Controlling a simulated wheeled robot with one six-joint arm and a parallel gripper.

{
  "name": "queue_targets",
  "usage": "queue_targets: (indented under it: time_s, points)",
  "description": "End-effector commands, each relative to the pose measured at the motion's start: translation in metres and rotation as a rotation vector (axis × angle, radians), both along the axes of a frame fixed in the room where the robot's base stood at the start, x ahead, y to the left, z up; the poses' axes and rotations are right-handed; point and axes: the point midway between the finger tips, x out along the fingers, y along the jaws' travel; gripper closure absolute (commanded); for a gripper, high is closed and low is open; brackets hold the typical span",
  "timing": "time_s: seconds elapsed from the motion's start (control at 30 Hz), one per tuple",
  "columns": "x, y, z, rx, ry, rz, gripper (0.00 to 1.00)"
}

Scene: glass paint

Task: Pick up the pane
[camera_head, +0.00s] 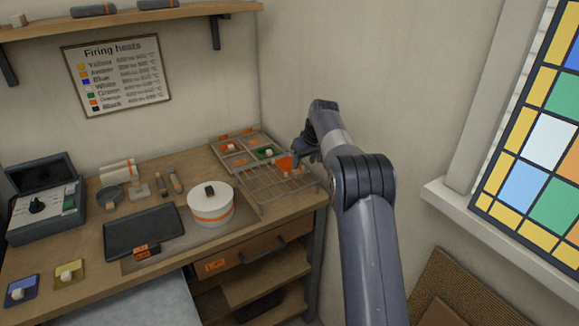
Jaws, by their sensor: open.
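An orange pane (291,163) with a small pale knob lies on the right part of the wire rack (262,190) at the back right of the bench. My gripper (297,161) is right above or beside this pane, and my arm comes in from the lower right. The jaws are open, but they are small and dark here. I cannot tell whether they touch the pane. A green pane (264,153) and another orange pane (228,148) lie in the tray behind the rack. A blue pane (22,291) and a yellow pane (70,273) lie at the front left.
A white lidded pot (210,206) stands left of the rack. A dark tray (144,232) and a control box (45,200) are further left. A firing-heats chart (117,75) hangs on the wall. A stained-glass window (540,135) stands at the right.

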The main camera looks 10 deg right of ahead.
Motion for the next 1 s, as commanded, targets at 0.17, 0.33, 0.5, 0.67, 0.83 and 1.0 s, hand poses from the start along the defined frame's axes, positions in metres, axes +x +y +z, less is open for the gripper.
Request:
queue_targets:
  time_s: [0.17,0.33,0.5,0.67,0.83,1.0]
  points:
    - [0.007,0.003,-0.014,0.000,0.000,0.000,0.51]
    - [0.016,0.009,-0.035,0.000,0.002,0.000,0.51]
    - [0.023,0.012,-0.053,0.000,0.000,0.000,0.51]
    - [0.025,0.013,-0.057,0.000,-0.002,0.000,0.51]
    - [0.024,0.013,-0.057,0.000,-0.002,0.000,0.53]
    - [0.024,0.012,-0.057,0.000,-0.001,0.000,0.67]
